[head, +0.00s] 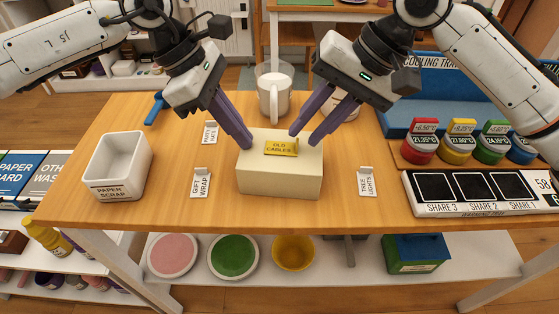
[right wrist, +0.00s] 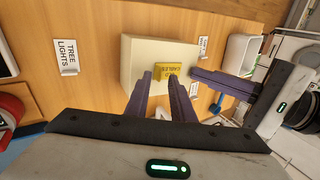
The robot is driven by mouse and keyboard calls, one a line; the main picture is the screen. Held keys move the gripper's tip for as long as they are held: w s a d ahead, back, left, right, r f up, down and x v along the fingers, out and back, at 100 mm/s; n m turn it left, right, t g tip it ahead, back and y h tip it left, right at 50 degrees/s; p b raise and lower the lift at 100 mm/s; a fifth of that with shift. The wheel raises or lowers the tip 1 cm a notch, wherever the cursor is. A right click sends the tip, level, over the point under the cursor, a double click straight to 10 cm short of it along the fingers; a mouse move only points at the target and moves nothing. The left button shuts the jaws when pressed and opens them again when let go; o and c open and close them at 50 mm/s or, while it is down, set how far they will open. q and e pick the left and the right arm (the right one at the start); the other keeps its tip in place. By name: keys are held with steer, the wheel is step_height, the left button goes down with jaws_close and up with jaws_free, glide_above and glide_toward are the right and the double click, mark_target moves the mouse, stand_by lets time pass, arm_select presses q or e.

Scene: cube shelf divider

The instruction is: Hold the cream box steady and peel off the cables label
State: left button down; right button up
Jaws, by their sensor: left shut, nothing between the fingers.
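The cream box (head: 270,180) sits on the wooden table near its front edge, and it also shows in the right wrist view (right wrist: 140,55). The yellow "OLD CABLES" label (head: 281,147) lies on top of the box; in the right wrist view the label (right wrist: 173,70) is partly covered by my right fingers. My left gripper (head: 248,143) is shut and empty, its fingertips at the box's upper left edge; I cannot tell whether they touch it. My right gripper (head: 301,138) is open, its fingers apart over the box's top, just right of the label.
A "GIFT WRAP" card (head: 201,183) and a "PARTY HATS" card (head: 210,133) stand left of the box. A "TREE LIGHTS" card (head: 366,182) stands right. A white paper scrap bin (head: 118,165) stands far left.

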mark_target(281, 163)
steer(key=shift+f, duration=0.15)
steer(key=shift+x, duration=1.15)
steer(key=shift+s+f, duration=0.1)
steer(key=shift+f, duration=0.05)
jaws_close()
